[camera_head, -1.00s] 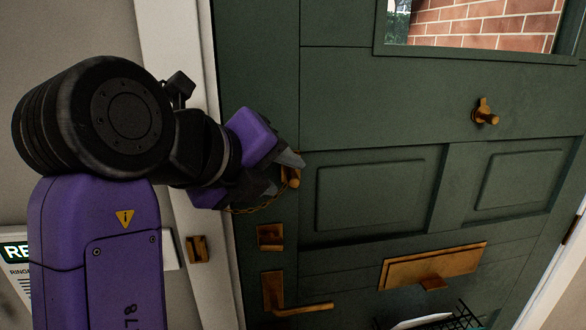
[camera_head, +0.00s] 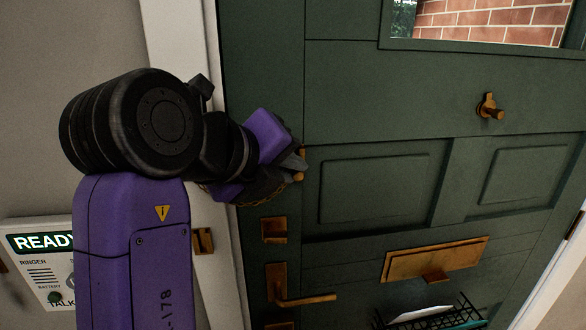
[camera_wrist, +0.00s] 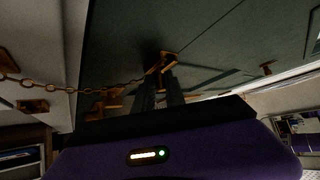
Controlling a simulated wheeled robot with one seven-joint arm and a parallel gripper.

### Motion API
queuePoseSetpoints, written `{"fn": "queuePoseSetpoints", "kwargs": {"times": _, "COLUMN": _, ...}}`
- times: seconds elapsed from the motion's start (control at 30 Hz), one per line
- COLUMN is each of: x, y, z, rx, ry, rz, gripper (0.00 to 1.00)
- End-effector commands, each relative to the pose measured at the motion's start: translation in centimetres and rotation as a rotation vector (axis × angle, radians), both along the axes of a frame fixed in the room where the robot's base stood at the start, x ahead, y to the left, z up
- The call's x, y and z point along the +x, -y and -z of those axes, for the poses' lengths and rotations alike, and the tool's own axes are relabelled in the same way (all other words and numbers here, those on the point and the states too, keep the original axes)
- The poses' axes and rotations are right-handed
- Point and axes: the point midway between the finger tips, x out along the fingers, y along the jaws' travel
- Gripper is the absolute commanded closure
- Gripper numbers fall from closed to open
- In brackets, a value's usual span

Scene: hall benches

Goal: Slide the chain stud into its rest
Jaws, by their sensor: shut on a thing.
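My gripper (camera_head: 297,168) is at the left part of the green door, above the lock plate. It is shut on the brass chain stud (camera_head: 299,178), of which only a small end shows past the fingers. In the wrist view, the fingers (camera_wrist: 160,88) reach up to brass fittings (camera_wrist: 163,62) on the door. The brass chain (camera_wrist: 60,85) runs from the left edge to the fingers. The rest seems to be the brass piece at the fingertips (camera_head: 303,153), mostly hidden by my gripper. I cannot tell whether the stud is inside it.
Below on the door are a brass lock plate (camera_head: 274,229) and lever handle (camera_head: 305,299). A brass plate (camera_head: 203,241) is on the white frame; a READY panel (camera_head: 35,265) hangs left.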

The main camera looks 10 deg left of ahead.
Motion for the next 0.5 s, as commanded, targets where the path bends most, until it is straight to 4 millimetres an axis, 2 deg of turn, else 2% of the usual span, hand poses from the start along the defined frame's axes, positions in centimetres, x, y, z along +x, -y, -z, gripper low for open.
{"fn": "queuePoseSetpoints", "kwargs": {"times": 0.17, "x": 0.0, "y": 0.0, "z": -1.5, "rx": 0.0, "ry": 0.002, "rz": 0.0, "gripper": 1.0}}
{"fn": "queuePoseSetpoints", "kwargs": {"times": 0.5, "x": 0.0, "y": 0.0, "z": -7.8, "rx": 0.001, "ry": 0.003, "rz": 0.0, "gripper": 1.0}}
